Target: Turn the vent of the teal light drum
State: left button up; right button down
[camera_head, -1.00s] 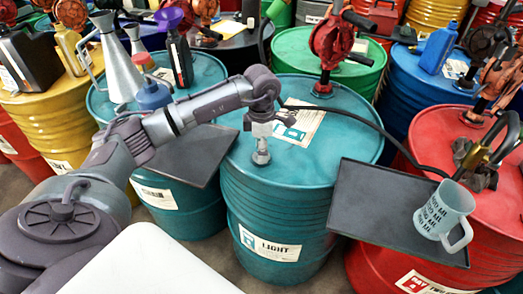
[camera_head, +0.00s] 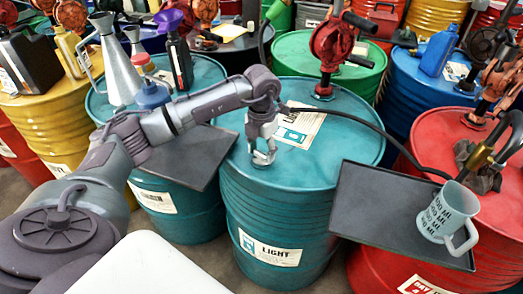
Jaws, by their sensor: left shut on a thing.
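The teal light drum (camera_head: 262,215) stands in the middle, with a "LIGHT" label (camera_head: 270,248) on its side. Its vent is at the front left of the lid, inside my left gripper's fingertips and mostly hidden by them. My left gripper (camera_head: 263,157) points down at the lid and is shut on the vent. Its arm reaches in from the left, over the neighbouring teal drum. My right gripper is not in view.
A black hose (camera_head: 375,129) crosses the lid to the right. A dark tray (camera_head: 375,205) with a measuring jug (camera_head: 447,218) is at the right. Funnels and bottles stand on the teal drum at left.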

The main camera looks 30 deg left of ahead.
aim_at(262, 152)
pick_arm(q)
jog(key=shift+r+n, duration=0.1)
jog(key=shift+n, duration=0.4)
jog(key=o, duration=1.2)
jog(key=shift+c, duration=0.2)
notch_tip(262, 152, up, 12)
